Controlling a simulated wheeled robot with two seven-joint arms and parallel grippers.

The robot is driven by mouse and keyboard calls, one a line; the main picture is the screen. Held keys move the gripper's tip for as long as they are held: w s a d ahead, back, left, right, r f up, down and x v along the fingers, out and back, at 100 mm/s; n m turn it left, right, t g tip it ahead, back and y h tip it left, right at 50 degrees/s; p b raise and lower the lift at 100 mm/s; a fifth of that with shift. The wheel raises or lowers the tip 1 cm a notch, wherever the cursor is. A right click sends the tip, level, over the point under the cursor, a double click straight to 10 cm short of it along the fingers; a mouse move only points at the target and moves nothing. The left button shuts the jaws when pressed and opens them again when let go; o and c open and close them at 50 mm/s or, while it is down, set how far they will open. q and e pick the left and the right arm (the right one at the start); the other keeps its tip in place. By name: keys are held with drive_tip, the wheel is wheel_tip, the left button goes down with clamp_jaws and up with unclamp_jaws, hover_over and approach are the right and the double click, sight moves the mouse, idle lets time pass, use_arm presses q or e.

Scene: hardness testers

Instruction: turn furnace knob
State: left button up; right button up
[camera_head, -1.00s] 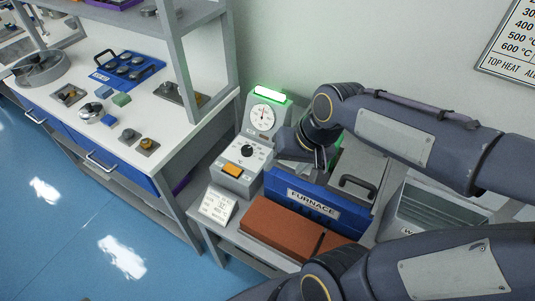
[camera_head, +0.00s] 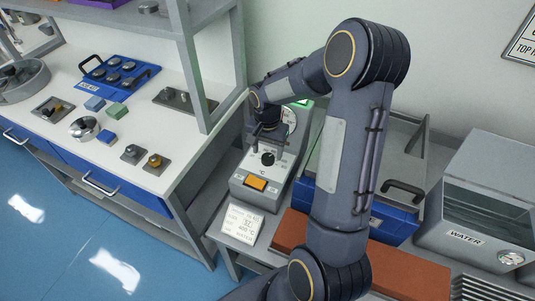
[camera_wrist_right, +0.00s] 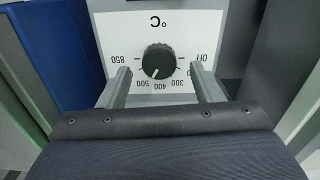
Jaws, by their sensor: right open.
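The furnace knob (camera_wrist_right: 158,60) is a round black dial on the pale face of a control box (camera_head: 264,183). In the right wrist view it appears upside down, with OFF, 300, 400, 500 and 850 printed around it. In the head view the knob (camera_head: 267,158) shows just below my right gripper (camera_head: 264,140). In the wrist view my right gripper (camera_wrist_right: 162,82) is open, one finger on each side of the knob, with gaps between. The blue furnace (camera_head: 388,218) is partly hidden by my right arm. My left gripper is not in view.
An orange button (camera_head: 255,183) sits on the control box front. A small sign (camera_head: 242,223) stands in front of it. A brown slab (camera_head: 400,265) lies before the furnace. A water tank (camera_head: 470,225) stands at the right. A white workbench (camera_head: 60,140) is at the left.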

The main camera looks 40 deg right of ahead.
sight(268, 159)
drive_tip(key=shift+f, duration=1.1)
drive_tip(key=c, duration=1)
